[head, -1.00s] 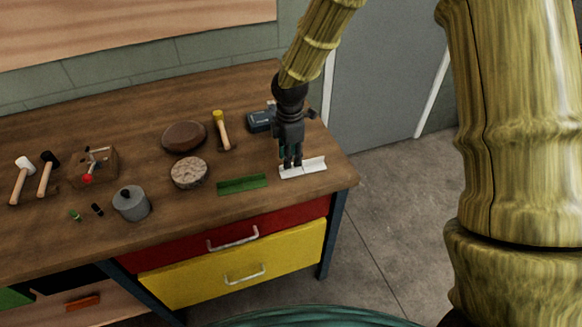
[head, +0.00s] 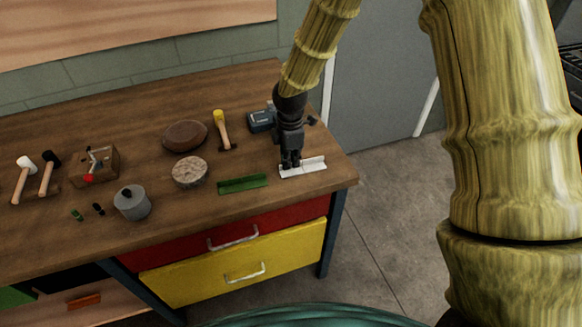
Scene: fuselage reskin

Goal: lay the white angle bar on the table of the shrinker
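The white angle bar (head: 312,168) lies near the right end of the wooden workbench in the head view, its length running across the picture. My gripper (head: 291,163) points down over the left part of the bar, with its fingertips at the bar's upright flange. The fingers look close together, but they are small and dark, so I cannot tell whether they grip the flange. The bar appears to rest on the bench top. I cannot make out for certain which thing is the shrinker.
A green angle bar (head: 243,183) lies just left of the white one. A blue-grey device (head: 261,121) stands behind my gripper. A yellow-headed hammer (head: 221,128), a brown pad (head: 185,136), a round block (head: 190,173) and a grey pot (head: 132,203) stand further left.

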